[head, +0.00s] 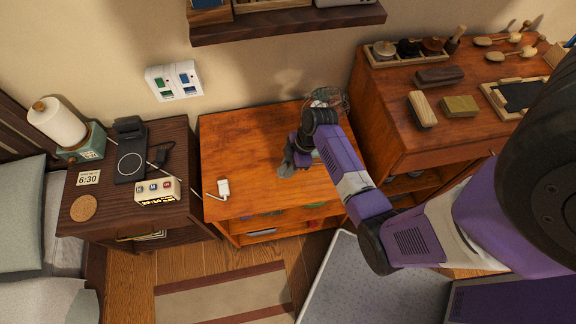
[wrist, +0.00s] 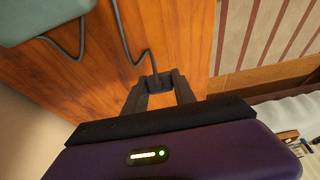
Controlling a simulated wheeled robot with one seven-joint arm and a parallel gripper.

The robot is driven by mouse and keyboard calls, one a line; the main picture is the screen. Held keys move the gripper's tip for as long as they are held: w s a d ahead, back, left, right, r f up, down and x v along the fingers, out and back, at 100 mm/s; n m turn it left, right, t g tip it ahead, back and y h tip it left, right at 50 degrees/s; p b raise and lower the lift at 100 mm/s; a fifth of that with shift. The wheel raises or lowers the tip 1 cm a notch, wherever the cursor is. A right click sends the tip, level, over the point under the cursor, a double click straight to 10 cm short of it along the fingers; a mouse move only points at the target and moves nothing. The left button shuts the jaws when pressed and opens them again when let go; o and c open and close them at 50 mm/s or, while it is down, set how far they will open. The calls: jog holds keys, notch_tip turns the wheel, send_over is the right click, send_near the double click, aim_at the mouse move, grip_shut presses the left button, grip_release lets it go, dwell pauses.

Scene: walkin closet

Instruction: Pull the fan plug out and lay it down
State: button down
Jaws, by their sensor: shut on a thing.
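The fan plug (wrist: 158,82) is a small dark block with a grey cord, seen in the wrist view between my fingertips. My gripper (wrist: 160,90) is shut on it, over the orange wooden tabletop; I cannot tell whether it touches the wood. In the head view my gripper (head: 287,168) is low over the middle cabinet (head: 235,150), and the plug cannot be made out there. The fan (head: 330,98) shows as a wire cage at the back right of this cabinet, partly behind my arm. A grey-green body (wrist: 45,15) with a cord is at the wrist view's upper left.
A white wall outlet panel (head: 173,82) is above the left cabinets. A white adapter (head: 223,188) with a cable lies at the middle cabinet's left front. The dark nightstand (head: 100,205) and brush-laden dresser (head: 390,105) flank it. The cabinet's left-centre top is clear; a shelf (head: 285,24) overhangs.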

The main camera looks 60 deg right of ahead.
jog(key=shift+f+b, duration=1.2)
jog(key=shift+f, duration=0.35)
jog(key=c, duration=0.9)
grip_release()
jog(key=shift+c, duration=0.2)
jog(key=shift+r, duration=0.1)
jog(key=v, duration=0.7)
jog(key=shift+r, duration=0.3)
jog(key=shift+s+d, duration=0.1)
jog(key=shift+d, duration=0.05)
